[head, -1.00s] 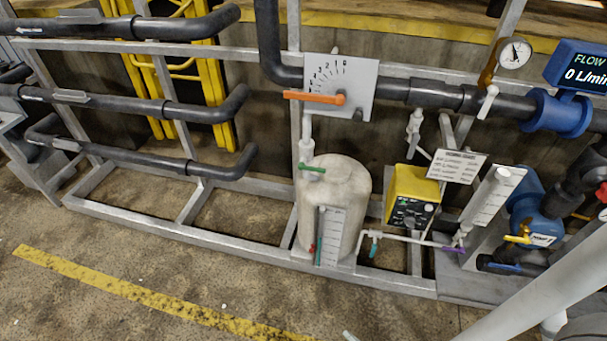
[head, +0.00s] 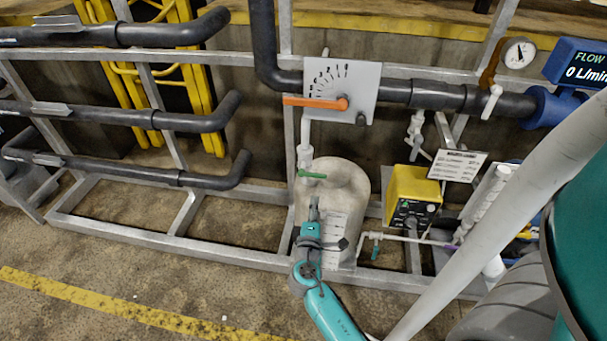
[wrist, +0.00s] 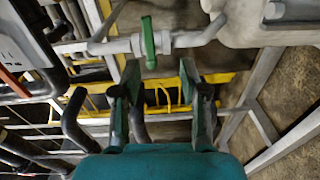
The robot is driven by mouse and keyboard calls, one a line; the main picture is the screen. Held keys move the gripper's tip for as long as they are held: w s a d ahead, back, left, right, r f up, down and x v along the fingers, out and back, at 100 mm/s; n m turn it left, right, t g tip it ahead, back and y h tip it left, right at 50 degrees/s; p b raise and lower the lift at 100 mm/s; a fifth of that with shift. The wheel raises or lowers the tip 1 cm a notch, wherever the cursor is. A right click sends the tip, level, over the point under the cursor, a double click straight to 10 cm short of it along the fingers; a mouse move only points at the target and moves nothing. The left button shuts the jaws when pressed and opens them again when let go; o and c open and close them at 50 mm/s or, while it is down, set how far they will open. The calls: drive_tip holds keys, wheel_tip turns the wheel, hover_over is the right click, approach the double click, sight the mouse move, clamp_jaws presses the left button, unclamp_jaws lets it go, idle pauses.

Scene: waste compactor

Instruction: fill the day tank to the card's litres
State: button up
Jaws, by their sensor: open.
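The pale day tank (head: 347,185) stands upright on the grey frame, with a marked level strip (head: 332,228) on its front. A green valve handle (head: 312,175) sits on the white pipe at its upper left. My gripper (head: 314,205) is just below this handle in the head view, in front of the tank. In the wrist view my gripper (wrist: 162,85) is open and empty, and the green handle (wrist: 147,40) lies beyond the fingertips, apart from them. A white card (head: 457,166) hangs right of the tank; its text is too small to read.
An orange lever (head: 315,103) lies across a scale plate (head: 360,80) above the tank. A yellow box (head: 412,188) stands right of the tank. The blue flow display (head: 577,65) reads 0 L/min. Dark pipes (head: 120,115) extend at left.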

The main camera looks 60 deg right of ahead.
sight(318, 177)
drive_tip(key=shift+g+h, duration=0.4)
drive_tip(key=x, duration=0.4)
drive_tip(key=r+x, duration=0.1)
drive_tip(key=x, duration=0.7)
drive_tip(key=shift+w+d+r, duration=0.15)
drive_tip(key=shift+w+r, duration=0.05)
drive_tip(key=shift+w, duration=0.15)
drive_tip(key=shift+c, duration=0.3)
clamp_jaws()
